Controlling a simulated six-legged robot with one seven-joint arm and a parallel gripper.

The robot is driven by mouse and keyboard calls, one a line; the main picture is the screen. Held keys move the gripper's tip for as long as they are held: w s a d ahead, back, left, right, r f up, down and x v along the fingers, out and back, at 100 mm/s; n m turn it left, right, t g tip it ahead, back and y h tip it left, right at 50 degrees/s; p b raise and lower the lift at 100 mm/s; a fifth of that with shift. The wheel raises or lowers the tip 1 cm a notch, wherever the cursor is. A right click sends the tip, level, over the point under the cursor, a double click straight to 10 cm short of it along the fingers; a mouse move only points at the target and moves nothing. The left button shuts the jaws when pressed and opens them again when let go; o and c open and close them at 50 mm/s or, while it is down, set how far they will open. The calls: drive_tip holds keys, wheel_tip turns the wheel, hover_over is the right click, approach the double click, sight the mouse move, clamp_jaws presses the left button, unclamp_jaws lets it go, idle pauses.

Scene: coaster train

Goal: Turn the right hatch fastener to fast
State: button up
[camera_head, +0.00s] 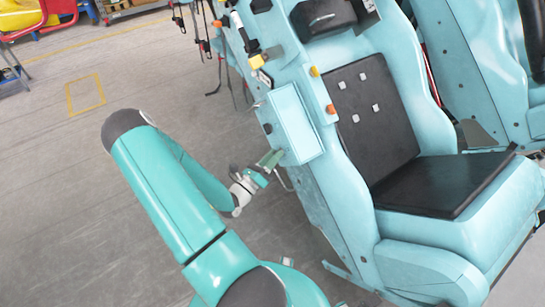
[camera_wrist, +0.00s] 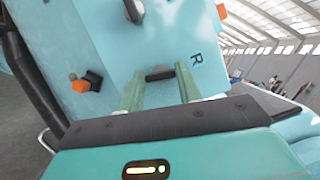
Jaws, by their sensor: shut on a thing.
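The hatch (camera_head: 297,122) is a light blue panel on the side of the coaster seat in the head view. In the wrist view its blue face (camera_wrist: 150,45) fills the upper middle. The right hatch fastener (camera_wrist: 160,73) is a small dark bar beside a dark "R" mark (camera_wrist: 196,58). It lies crosswise between the two green fingers of my gripper (camera_wrist: 160,84), which is shut on it. In the head view my gripper (camera_head: 270,158) is at the hatch's lower left edge, and the fastener is hidden there.
Orange knobs (camera_wrist: 86,83) (camera_wrist: 221,12) and another dark fitting (camera_wrist: 135,10) sit around the fastener. A black-padded seat (camera_head: 370,110) is to the right. Straps and tools (camera_head: 240,45) hang behind the hatch. Grey floor (camera_head: 60,200) at the left is clear.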

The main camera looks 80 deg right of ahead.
drive_tip(key=shift+w+d+m+g+y, duration=0.1)
drive_tip(key=shift+m+g+y, duration=1.2)
drive_tip(key=shift+m, duration=2.4)
drive_tip(key=shift+w+d+m+g+y, duration=0.1)
drive_tip(key=shift+m+g+y, duration=1.15)
drive_tip(key=shift+m, duration=2.45)
drive_tip(key=shift+w+d+m+g+y, duration=0.1)
drive_tip(key=shift+m+g+y, duration=1.15)
drive_tip(key=shift+m, duration=2.45)
drive_tip(key=o, duration=1)
drive_tip(key=v, duration=1.4)
drive_tip(key=shift+s+f, duration=0.15)
drive_tip(key=shift+f, duration=0.05)
